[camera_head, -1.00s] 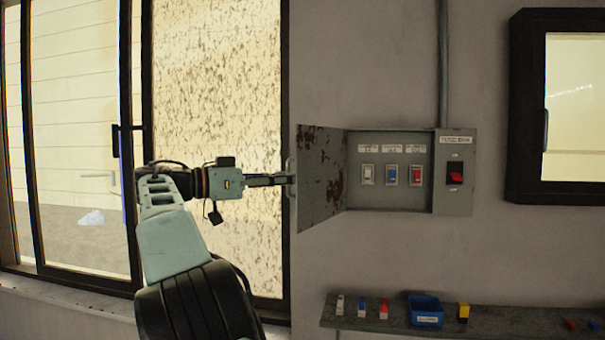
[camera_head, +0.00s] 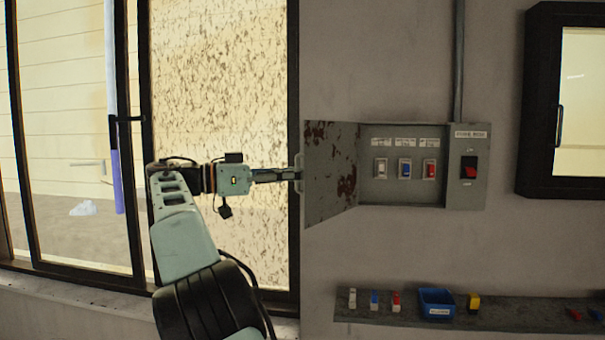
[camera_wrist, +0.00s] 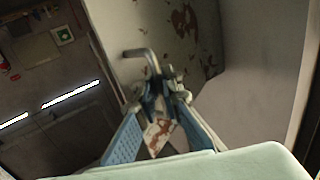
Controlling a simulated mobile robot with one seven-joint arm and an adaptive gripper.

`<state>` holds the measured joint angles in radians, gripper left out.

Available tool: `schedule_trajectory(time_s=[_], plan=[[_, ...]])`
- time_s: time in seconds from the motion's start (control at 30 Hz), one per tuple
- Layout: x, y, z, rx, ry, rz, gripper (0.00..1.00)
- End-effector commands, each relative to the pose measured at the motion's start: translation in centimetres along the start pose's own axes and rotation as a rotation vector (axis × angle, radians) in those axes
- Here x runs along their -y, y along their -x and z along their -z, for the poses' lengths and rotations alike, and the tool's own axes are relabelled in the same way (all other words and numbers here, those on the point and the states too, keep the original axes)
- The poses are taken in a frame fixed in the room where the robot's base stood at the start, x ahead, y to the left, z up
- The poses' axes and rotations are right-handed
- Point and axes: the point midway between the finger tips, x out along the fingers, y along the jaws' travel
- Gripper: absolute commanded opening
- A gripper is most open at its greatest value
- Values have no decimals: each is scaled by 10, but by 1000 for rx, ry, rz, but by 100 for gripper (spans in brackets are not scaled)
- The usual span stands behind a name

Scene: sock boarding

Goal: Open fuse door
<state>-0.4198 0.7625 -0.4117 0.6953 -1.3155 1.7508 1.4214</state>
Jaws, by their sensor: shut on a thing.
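The fuse box (camera_head: 466,195) is a grey wall box with a red and black switch (camera_head: 469,171) on its right part. Its fuse door (camera_head: 330,172) stands open, swung to the left on its hinge, with rust patches on its inner face. Inside are a white, a blue and a red fuse switch (camera_head: 405,169). My gripper (camera_head: 296,175) is at the door's left free edge, shut on the door handle (camera_head: 299,172). In the wrist view, the fingers (camera_wrist: 160,92) close around the grey handle (camera_wrist: 146,55), whose bent end sticks out above them.
A shelf (camera_head: 520,318) below the box carries white, blue and red pieces, a blue bin (camera_head: 437,303) and a yellow piece (camera_head: 473,302). A dark-framed window (camera_head: 130,150) is at left, and a dark-framed cabinet (camera_head: 535,100) at right.

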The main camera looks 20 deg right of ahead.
Motion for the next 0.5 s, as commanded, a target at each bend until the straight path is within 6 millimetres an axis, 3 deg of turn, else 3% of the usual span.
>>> schedule_trajectory(time_s=[0.3, 0.4, 0.5], plan=[[0, 2, -2, 3, 4, 3, 0], [0, 2, -2, 3, 3, 2, 13], [0, 2, -1, 2, 2, 2, 13]])
